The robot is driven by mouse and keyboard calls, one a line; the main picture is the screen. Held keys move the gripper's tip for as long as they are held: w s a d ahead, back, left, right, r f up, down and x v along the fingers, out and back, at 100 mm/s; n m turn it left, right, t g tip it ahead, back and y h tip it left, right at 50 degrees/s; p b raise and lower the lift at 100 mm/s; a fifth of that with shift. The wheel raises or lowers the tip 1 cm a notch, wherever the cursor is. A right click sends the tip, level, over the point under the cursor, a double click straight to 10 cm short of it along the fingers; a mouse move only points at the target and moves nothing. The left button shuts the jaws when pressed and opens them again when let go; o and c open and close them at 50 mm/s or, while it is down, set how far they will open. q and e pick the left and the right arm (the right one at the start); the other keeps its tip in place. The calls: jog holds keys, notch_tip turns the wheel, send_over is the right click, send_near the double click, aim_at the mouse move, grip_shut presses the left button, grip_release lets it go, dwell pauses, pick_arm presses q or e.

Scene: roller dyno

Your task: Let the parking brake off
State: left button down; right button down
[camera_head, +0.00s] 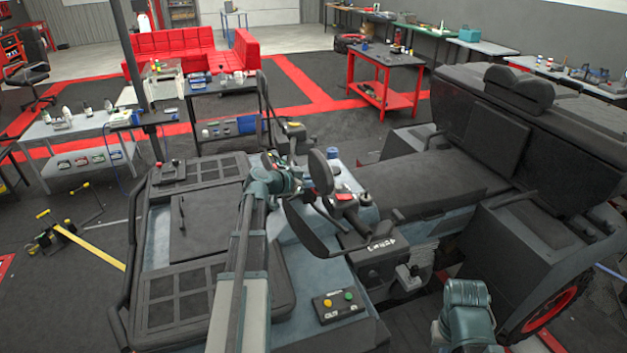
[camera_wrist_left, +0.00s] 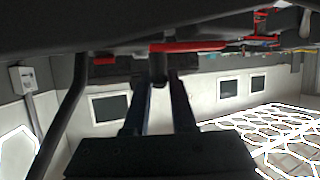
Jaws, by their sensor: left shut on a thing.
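My left arm reaches up over the vehicle's front in the head view, and its wrist is by the handlebars (camera_head: 318,170). The left gripper's fingers show in the left wrist view (camera_wrist_left: 158,85), close together with a dark, rod-like lever (camera_wrist_left: 158,74) between their tips. I take this lever to be the parking brake, but its full shape and position are hidden. In the head view the left fingertips are hard to make out. My right arm shows only as a teal wrist part at the bottom right; its gripper is out of frame.
A button box (camera_head: 338,304) with a yellow and a green button sits on the vehicle's near side. The long dark seat (camera_head: 437,183) lies to the right. A red cart (camera_head: 385,82) and a tool table (camera_head: 72,129) stand beyond, apart from the vehicle.

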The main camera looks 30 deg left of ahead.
pick_arm(q)
jog(key=shift+w+d+n+t+y, duration=0.15)
jog(key=shift+w+n+y, duration=0.15)
jog(key=shift+n+y, duration=0.3)
jog(key=shift+w+d+n+t+y, duration=0.15)
jog(key=shift+w+n+y, duration=0.15)
jog(key=shift+n+y, duration=0.3)
jog(key=c, duration=0.7)
grip_release()
jog(key=p+v, duration=0.2)
jog(key=v, duration=0.2)
jog(key=p+v, duration=0.2)
jog(key=v, duration=0.3)
jog(key=r+p+v, duration=0.1)
jog(key=p+v, duration=0.1)
jog(key=v, duration=0.3)
